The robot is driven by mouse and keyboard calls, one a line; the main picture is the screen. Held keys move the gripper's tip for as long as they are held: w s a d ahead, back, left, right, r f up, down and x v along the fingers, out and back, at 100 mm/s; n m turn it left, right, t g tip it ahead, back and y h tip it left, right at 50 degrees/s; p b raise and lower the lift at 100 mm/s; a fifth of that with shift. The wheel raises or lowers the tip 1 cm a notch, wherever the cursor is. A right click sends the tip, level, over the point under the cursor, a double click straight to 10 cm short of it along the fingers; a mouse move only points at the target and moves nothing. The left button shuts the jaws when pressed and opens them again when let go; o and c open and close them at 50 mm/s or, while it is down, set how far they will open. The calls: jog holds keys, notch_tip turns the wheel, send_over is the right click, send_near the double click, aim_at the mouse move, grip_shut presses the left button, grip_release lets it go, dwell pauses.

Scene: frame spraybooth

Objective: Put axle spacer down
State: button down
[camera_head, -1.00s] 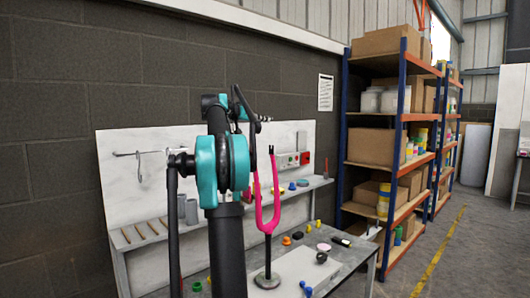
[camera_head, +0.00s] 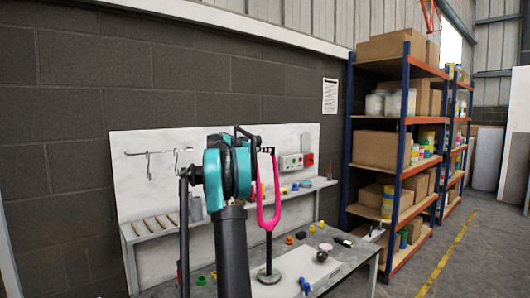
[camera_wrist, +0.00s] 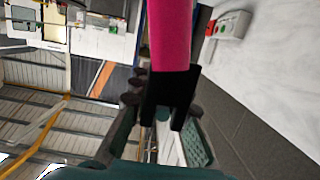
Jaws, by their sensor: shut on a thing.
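A pink bicycle fork (camera_head: 266,213) stands upright on a round base on the bench, with its two legs pointing up. In the wrist view one pink leg (camera_wrist: 170,35) ends in a black slotted dropout (camera_wrist: 168,95). My gripper (camera_head: 268,150) is level with the tops of the fork legs, right at a dropout. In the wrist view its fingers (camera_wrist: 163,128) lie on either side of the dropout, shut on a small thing. A bit of teal (camera_wrist: 163,114) shows in the slot, likely the axle spacer; the rest is hidden, and I cannot tell if it touches the dropout.
The grey bench (camera_head: 345,262) carries several small coloured parts and a dark round piece (camera_head: 322,256). A raised shelf (camera_head: 165,233) runs along the back panel. A red-and-white control box (camera_head: 290,162) hangs behind the fork. Tall racks (camera_head: 405,130) stand right; open floor lies beyond.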

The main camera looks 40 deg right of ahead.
jog(key=shift+f, duration=0.1)
jog(key=c, duration=1.4)
grip_release()
jog(key=shift+c, duration=0.2)
jog(key=v, duration=1.7)
jog(key=shift+s+a+f, duration=0.15)
jog(key=shift+a+f, duration=0.1)
jog(key=shift+f, duration=0.05)
jog(key=s+a+f+n+t+y, duration=0.1)
jog(key=s+a+f+n+y, duration=0.3)
jog(key=s+a+f, duration=0.4)
jog(key=s+a+f+n+y, duration=0.3)
jog(key=s+a+f, duration=0.5)
jog(key=f, duration=0.9)
jog(key=s+a+f+n+t+y, duration=0.1)
jog(key=s+a+f+n+y, duration=0.3)
jog(key=s+a+f, duration=0.4)
notch_tip(320, 180, down, 5)
jog(key=shift+s+r+n+t+y, duration=0.15)
jog(key=shift+s+n+t+y, duration=0.15)
jog(key=shift+s+n, duration=0.75)
jog(key=shift+o, duration=0.5)
jog(key=s+a+f+n+y, duration=0.4)
jog(key=s+a+f, duration=0.6)
jog(key=s, duration=0.2)
jog(key=shift+s, duration=0.3)
